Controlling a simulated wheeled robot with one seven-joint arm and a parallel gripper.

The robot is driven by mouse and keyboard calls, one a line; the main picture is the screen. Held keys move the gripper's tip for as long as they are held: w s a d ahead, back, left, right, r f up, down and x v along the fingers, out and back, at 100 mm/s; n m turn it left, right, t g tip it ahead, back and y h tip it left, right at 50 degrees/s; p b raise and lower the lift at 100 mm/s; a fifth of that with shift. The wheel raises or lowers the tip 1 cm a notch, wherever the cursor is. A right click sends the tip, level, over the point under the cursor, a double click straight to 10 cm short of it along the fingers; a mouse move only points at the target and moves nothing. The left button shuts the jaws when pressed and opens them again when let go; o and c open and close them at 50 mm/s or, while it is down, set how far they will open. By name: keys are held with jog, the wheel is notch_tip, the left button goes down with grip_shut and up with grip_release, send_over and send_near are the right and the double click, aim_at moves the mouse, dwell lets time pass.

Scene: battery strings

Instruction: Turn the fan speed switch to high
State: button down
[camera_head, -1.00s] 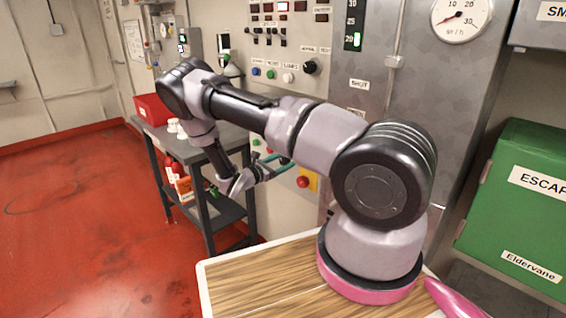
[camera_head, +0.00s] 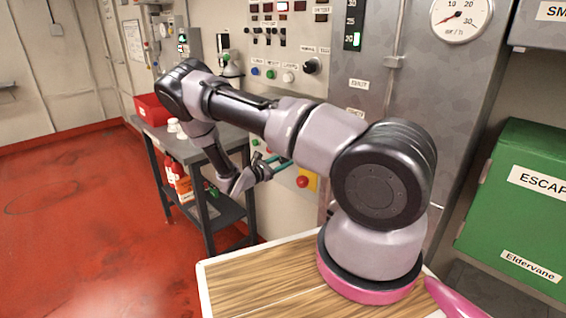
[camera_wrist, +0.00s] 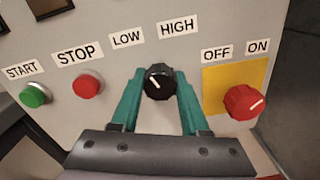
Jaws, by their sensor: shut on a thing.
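The fan speed switch (camera_wrist: 158,82) is a round black knob on a pale panel, below the LOW label (camera_wrist: 126,38) and the HIGH label (camera_wrist: 178,27). Its white mark points up and left, toward the LOW side. My gripper (camera_wrist: 159,75) has teal fingers, one on each side of the knob, and is shut on it. In the head view my gripper (camera_head: 286,163) is at the lower part of the panel, where the knob itself cannot be made out.
A green START button (camera_wrist: 35,95) and a red STOP button (camera_wrist: 87,87) are left of my gripper. A red OFF/ON knob (camera_wrist: 243,103) on a yellow plate is close on the right. A grey cart (camera_head: 205,152) stands left of my arm.

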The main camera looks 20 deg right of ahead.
jog(key=m, duration=1)
jog(key=shift+m, duration=0.4)
dwell(0.4)
jog(key=shift+c, duration=2.1)
grip_release()
jog(key=shift+a, duration=0.1)
jog(key=v, duration=1)
jog(key=shift+s+a, duration=0.2)
jog(key=shift+a, duration=0.1)
